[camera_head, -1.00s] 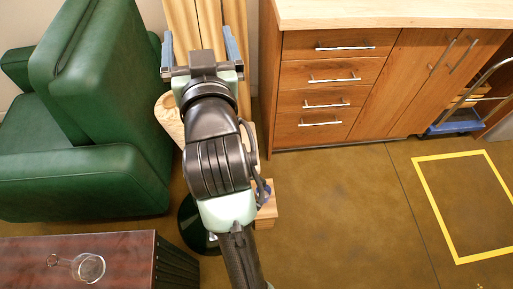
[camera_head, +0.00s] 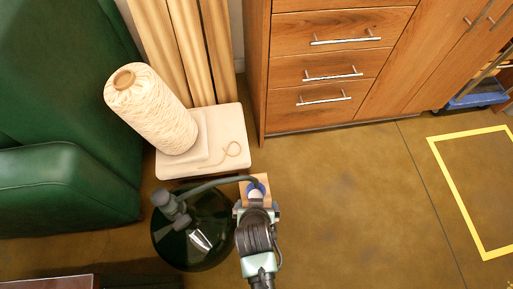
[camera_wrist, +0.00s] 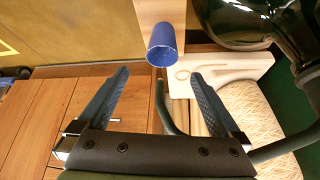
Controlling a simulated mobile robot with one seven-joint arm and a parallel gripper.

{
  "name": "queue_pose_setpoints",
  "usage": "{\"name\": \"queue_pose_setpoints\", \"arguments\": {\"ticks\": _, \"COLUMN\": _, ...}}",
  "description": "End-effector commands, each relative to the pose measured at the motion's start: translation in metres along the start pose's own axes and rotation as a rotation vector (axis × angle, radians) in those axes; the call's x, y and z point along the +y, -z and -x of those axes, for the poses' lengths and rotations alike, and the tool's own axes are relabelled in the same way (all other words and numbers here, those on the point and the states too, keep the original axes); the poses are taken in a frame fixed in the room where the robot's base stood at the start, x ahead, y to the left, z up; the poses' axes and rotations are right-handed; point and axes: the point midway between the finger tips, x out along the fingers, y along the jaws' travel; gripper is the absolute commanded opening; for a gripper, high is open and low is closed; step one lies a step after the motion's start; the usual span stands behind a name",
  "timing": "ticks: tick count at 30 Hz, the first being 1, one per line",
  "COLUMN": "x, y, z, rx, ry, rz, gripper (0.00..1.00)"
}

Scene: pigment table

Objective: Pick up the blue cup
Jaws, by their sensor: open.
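The blue cup (camera_wrist: 165,45) is in the wrist view, at the top middle, against a small wooden stand (camera_wrist: 158,12). Its open mouth faces my camera, and small specks show inside. My gripper (camera_wrist: 159,74) is open, its two dark blue fingers apart. The cup appears beyond the fingertips, between their lines and not touched. In the head view the cup (camera_head: 256,188) is a small blue patch on the wooden stand (camera_head: 245,185), mostly hidden by my gripper (camera_head: 257,203) above it.
A dark green glass vessel (camera_head: 175,245) with a bent tube stands close left of the stand. Behind are a cream slab (camera_head: 228,120), a yarn cone (camera_head: 150,110) and tall planks. Wooden drawers (camera_head: 325,60) stand behind right. Floor to the right is clear.

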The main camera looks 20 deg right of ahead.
Motion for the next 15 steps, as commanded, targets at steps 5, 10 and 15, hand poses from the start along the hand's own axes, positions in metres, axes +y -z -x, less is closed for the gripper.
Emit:
{"name": "queue_pose_setpoints", "arguments": {"ticks": 5, "x": 0.000, "y": -0.002, "z": -0.023, "rx": -0.001, "ry": -0.001, "rz": -0.001, "gripper": 1.00}}
{"name": "queue_pose_setpoints", "arguments": {"ticks": 10, "x": 0.000, "y": -0.002, "z": -0.057, "rx": 0.001, "ry": 0.000, "rz": -0.001, "gripper": 1.00}}
{"name": "queue_pose_setpoints", "arguments": {"ticks": 15, "x": -0.001, "y": -0.001, "z": -0.076, "rx": 0.001, "ry": 0.001, "rz": -0.001, "gripper": 1.00}}
